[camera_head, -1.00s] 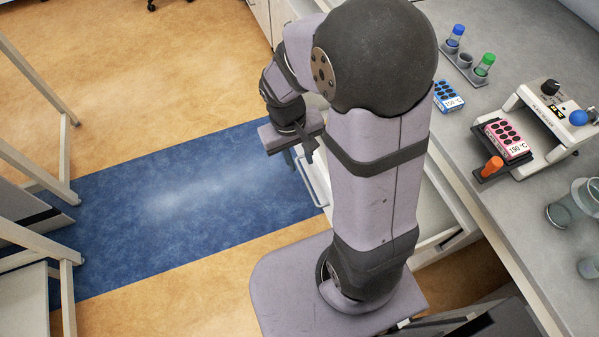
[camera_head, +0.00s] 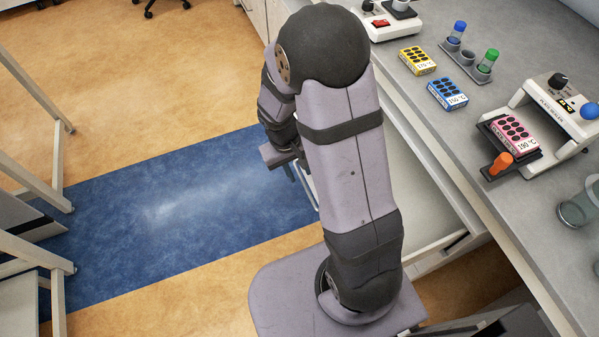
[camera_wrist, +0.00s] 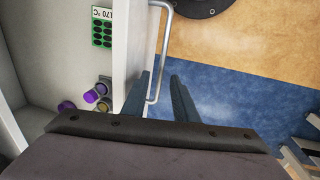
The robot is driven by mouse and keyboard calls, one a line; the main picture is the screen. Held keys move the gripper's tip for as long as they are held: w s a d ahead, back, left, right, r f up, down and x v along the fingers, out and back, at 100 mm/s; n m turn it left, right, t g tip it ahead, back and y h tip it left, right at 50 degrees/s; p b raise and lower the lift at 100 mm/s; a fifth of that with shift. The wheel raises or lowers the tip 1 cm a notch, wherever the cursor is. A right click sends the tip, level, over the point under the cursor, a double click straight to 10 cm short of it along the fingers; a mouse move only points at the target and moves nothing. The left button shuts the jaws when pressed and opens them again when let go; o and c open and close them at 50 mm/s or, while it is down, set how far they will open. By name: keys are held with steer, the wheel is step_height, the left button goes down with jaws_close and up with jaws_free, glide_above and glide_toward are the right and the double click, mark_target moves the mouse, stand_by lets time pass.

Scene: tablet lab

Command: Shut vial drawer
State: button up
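The vial drawer (camera_head: 432,218) is pulled open below the bench, partly hidden behind my arm in the head view. In the wrist view, the inside of the drawer (camera_wrist: 55,50) is on the left, with its pale front panel upright beside it. A metal bar handle (camera_wrist: 163,45) runs along the outside of that front. My gripper (camera_wrist: 158,78) is open, its two blue-grey fingers apart. The lower end of the handle shows between the fingers; I cannot tell whether they touch it. In the head view my gripper (camera_head: 287,163) is mostly hidden by my arm.
The bench bears yellow (camera_head: 417,61), blue (camera_head: 447,95) and pink (camera_head: 513,131) blocks and a vial rack (camera_head: 466,59). Blue floor (camera_head: 180,195) beyond the drawer is clear.

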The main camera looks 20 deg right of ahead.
steer(key=shift+d+f, duration=0.15)
steer(key=shift+f, duration=0.7)
jaws_close()
stand_by(0.9)
